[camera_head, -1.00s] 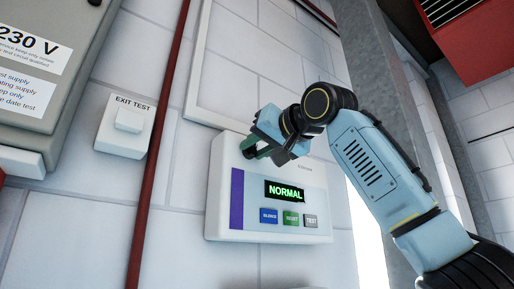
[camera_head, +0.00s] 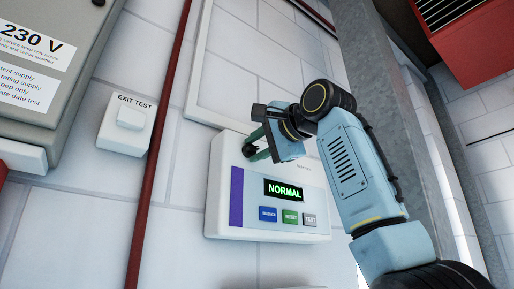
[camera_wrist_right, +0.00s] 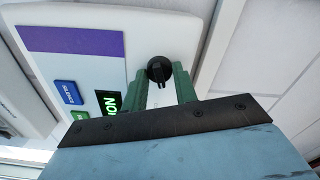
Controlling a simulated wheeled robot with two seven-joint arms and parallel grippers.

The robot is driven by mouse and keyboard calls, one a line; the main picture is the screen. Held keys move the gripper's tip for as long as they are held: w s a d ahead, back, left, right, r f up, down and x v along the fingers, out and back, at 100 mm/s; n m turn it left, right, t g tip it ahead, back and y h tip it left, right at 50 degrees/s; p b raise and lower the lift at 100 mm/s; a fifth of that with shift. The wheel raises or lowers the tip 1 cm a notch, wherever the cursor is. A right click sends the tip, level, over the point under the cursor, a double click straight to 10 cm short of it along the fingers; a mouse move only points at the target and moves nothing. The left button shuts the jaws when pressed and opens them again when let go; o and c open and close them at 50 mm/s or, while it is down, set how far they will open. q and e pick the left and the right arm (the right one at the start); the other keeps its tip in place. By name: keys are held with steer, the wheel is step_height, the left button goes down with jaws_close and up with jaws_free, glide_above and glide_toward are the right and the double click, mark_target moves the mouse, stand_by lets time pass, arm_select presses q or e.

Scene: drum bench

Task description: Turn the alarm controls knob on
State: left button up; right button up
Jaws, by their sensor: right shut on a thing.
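The alarm control panel (camera_head: 221,200) is a white box on the wall with a purple strip, a lit green NORMAL display (camera_head: 284,191) and buttons below. A black round knob (camera_wrist_right: 159,70) with a ridge sits on its face. My right gripper (camera_head: 254,152) is at the panel's upper part, its green fingers pointing at the face. In the right wrist view the fingers (camera_wrist_right: 160,80) stand on either side of the knob, closed on it. In the head view the knob is mostly hidden by the fingers. My left gripper is in neither view.
Blue, green and grey buttons (camera_head: 290,217) sit under the display, below my gripper. A white EXIT TEST switch (camera_head: 126,125) and a red pipe (camera_head: 151,165) are to the left. A grey post (camera_head: 385,90) stands right, close behind my arm.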

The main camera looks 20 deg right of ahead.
steer(key=shift+m, duration=1.9)
steer(key=o, duration=0.9)
steer(key=shift+o, duration=0.2)
steer(key=b+v, duration=0.6)
steer(key=v, duration=0.7)
steer(key=shift+s, duration=0.25)
steer(key=shift+d, duration=0.1)
